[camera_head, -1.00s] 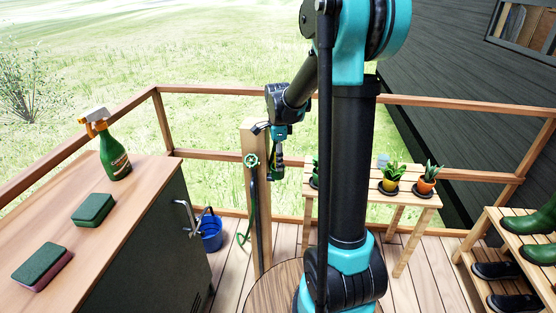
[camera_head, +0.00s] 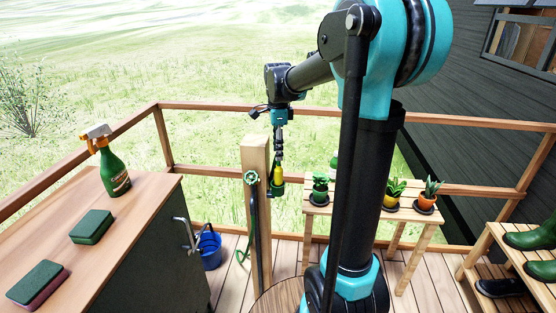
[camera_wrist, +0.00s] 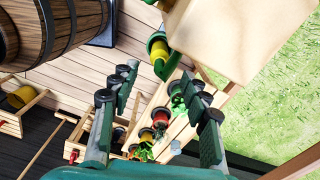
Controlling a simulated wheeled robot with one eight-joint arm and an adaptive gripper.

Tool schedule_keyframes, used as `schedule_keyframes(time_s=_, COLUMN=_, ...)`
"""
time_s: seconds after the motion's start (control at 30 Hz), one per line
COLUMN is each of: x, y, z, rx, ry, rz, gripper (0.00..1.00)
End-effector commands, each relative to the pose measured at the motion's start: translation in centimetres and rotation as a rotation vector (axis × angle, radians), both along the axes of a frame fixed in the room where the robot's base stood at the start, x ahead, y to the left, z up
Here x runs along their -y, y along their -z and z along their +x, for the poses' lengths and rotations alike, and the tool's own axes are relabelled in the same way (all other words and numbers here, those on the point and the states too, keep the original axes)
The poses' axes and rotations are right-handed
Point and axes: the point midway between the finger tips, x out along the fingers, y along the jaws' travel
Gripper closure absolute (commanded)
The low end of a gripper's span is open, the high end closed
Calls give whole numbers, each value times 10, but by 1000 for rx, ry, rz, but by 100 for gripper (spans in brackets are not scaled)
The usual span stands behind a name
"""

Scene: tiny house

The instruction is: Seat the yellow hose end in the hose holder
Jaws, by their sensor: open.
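The yellow hose end (camera_head: 277,176) stands roughly upright at the right side of the wooden post (camera_head: 256,155), with a green part at its lower end. In the wrist view the yellow hose end (camera_wrist: 160,52) shows beside the post top, with green parts around it. I cannot tell the hose holder apart from these green parts, nor how deep the end sits. My gripper (camera_head: 278,157) is just above the hose end. In the wrist view my gripper (camera_wrist: 160,92) has its fingers spread, with nothing held between them.
A green-handled tap (camera_head: 251,178) with a hanging green hose (camera_head: 254,215) is on the post. A plant bench (camera_head: 318,210) stands to the right, and a blue bucket (camera_head: 209,249) to the left. The counter (camera_head: 130,215) bears a spray bottle (camera_head: 113,170) and two sponges.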

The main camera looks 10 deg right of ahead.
Motion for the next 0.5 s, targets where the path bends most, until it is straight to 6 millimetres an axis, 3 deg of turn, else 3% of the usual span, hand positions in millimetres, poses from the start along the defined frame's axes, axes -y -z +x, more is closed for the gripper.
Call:
schedule_keyframes(time_s=0.13, x=1, y=-4, z=-4, rx=7, ry=-29, rz=1, gripper=53)
schedule_keyframes(time_s=0.27, x=7, y=11, z=-25, rx=43, ry=-186, rz=0, gripper=53)
schedule_keyframes(time_s=0.5, x=24, y=69, z=-100, rx=169, ry=-746, rz=-56, gripper=53)
